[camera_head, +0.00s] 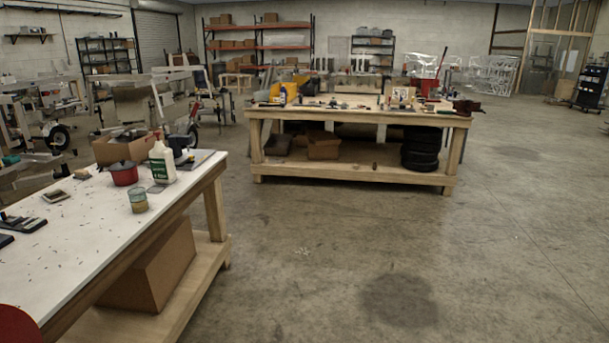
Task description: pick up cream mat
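I cannot make out a cream mat for certain. A small flat pale piece with a darker middle (57,196) lies on the white-topped table (75,245) at the left, and I cannot tell whether it is a mat. A small flat grey piece (156,189) lies near that table's right edge, by a white bottle with a green label (162,165). Neither of my grippers is in view.
The left table also holds a glass jar (138,201), a red pot (124,174) and an open cardboard box (126,147). A cluttered wooden workbench (350,117) stands further back. The concrete floor (400,255) is clear at centre and right.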

